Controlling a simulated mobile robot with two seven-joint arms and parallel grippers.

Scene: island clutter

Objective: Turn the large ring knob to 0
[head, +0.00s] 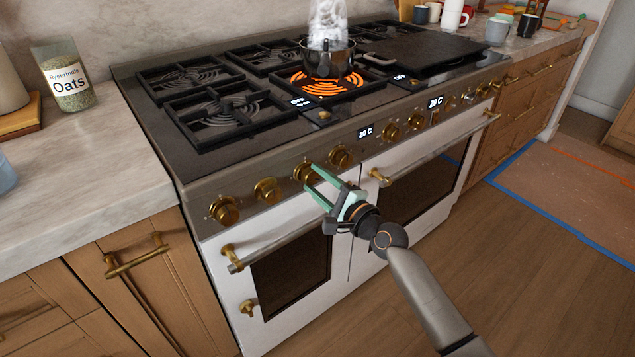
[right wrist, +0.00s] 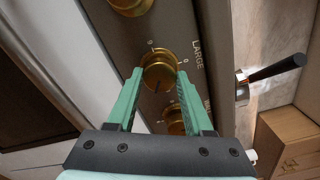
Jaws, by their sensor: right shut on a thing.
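The brass knob (right wrist: 160,68) next to the printed word "LARGE" is in the middle of the right wrist view, with small 0 marks around it. My right gripper (right wrist: 159,78) has its green fingers on either side of this knob and is shut on it. In the head view the same gripper (head: 313,177) reaches the front panel at the third knob from the left (head: 303,172), which its fingers partly hide. The knob's pointer setting is too small to read. My left gripper is not in view.
A dark pot (head: 328,60) steams on a glowing orange burner (head: 318,84). More brass knobs (head: 266,190) line the panel, with oven handles (head: 284,246) below. An oats jar (head: 66,78) stands on the left counter.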

